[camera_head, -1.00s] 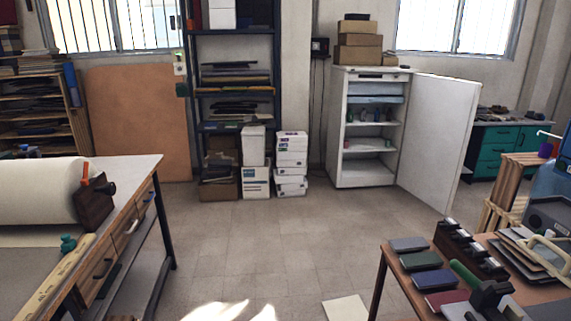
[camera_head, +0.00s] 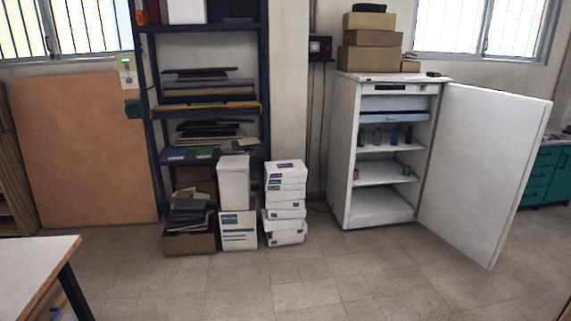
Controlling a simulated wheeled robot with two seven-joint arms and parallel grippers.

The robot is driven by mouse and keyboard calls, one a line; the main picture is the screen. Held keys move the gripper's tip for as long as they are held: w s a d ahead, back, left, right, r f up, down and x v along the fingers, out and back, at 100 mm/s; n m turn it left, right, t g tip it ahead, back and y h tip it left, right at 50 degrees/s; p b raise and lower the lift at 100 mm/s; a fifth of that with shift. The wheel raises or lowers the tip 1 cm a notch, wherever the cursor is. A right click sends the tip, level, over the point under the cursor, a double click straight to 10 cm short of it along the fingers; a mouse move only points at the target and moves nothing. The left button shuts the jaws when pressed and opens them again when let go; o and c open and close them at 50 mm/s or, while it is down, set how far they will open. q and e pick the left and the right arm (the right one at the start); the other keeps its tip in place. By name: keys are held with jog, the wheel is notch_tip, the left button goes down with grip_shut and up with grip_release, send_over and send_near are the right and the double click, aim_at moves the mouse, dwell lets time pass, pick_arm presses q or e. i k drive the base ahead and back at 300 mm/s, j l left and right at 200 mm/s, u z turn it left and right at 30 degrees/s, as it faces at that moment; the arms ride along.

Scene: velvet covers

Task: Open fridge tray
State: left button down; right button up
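The white fridge (camera_head: 345,160) stands against the back wall, right of the middle. Its door (camera_head: 483,165) is swung wide open to the right. Inside near the top is a pale blue-grey tray (camera_head: 393,103), which looks pushed in. Below it are shelves (camera_head: 385,172) with several small bottles and jars on them. The bottom of the fridge looks empty. Neither of my grippers shows in the head view.
Cardboard boxes (camera_head: 369,38) are stacked on the fridge. A dark shelving unit (camera_head: 152,110), white boxes (camera_head: 285,200) and an open brown box (camera_head: 190,243) stand to its left. A table corner (camera_head: 40,262) is at lower left. The floor (camera_head: 330,275) before the fridge is clear.

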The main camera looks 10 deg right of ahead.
aim_at(383, 116)
jog(key=i+z, duration=0.2)
jog(key=i, duration=0.25)
jog(key=i+z, duration=0.2)
jog(key=i, duration=0.3)
jog(key=i+z, duration=0.2)
jog(key=i, duration=0.3)
jog(key=i+j+z, duration=0.2)
jog(key=i, duration=0.25)
jog(key=i+j+z, duration=0.2)
jog(key=i, duration=0.25)
jog(key=i+l, duration=0.1)
jog(key=i, duration=0.45)
jog(key=i+l, duration=0.15)
jog(key=i, duration=0.45)
jog(key=i+l, duration=0.1)
jog(key=i, duration=0.45)
jog(key=i+l, duration=0.1)
jog(key=i, duration=0.45)
jog(key=i+l, duration=0.15)
jog(key=i, duration=0.4)
jog(key=i+u, duration=0.15)
jog(key=u, duration=0.3)
jog(key=i+u, duration=0.15)
jog(key=u, duration=0.35)
